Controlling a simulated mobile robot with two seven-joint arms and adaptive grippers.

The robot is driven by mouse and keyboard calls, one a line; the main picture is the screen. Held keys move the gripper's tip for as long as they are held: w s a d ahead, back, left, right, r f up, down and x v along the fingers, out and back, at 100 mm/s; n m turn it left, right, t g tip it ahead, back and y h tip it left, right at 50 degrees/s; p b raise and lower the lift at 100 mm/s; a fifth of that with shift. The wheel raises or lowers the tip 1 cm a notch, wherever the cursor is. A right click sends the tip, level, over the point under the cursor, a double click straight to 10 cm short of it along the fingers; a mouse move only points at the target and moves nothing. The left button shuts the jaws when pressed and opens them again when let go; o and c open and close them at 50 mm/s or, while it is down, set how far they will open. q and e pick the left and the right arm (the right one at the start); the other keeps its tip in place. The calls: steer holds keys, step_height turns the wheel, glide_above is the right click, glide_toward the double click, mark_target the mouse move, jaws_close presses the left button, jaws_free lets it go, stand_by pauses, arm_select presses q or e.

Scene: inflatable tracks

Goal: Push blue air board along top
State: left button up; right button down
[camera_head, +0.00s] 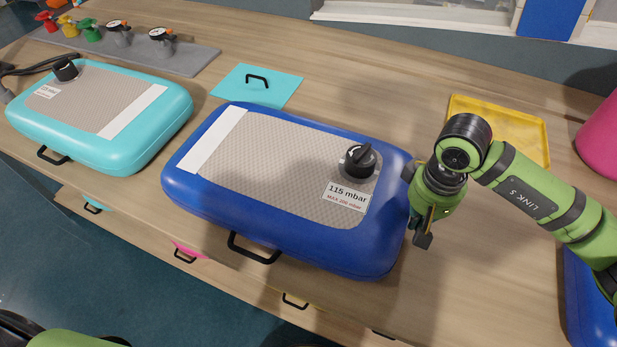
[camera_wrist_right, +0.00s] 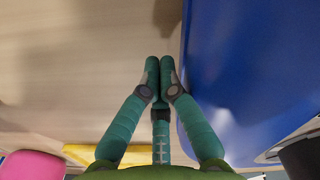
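The blue air board (camera_head: 280,165) lies flat on the wooden bench in the middle of the head view. It has a beige textured top, a white strip at its left end, a black valve knob (camera_head: 360,161) and a "115 mbar" label. My right gripper (camera_head: 423,238) is low beside the board's right end, pointing down. In the right wrist view its fingertips (camera_wrist_right: 159,62) are together with nothing between them, and the blue board (camera_wrist_right: 250,60) fills the right side, very close to the fingers. I cannot tell if they touch. My left gripper is not in view.
A turquoise air board (camera_head: 85,110) lies to the left, with a gap before the blue one. A turquoise panel (camera_head: 258,86) with a handle is behind. A yellow tray (camera_head: 515,125) and a pink object (camera_head: 600,140) are at right. Another blue object (camera_head: 590,300) is at the right edge.

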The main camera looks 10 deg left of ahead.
steer(key=shift+f, duration=0.15)
steer(key=shift+s+d+b, duration=0.1)
steer(key=shift+d+b, duration=0.2)
steer(key=shift+d, duration=0.4)
steer(key=shift+s+d, duration=0.25)
steer(key=shift+d, duration=0.45)
step_height(320, 180, up, 10)
steer(key=p, duration=0.3)
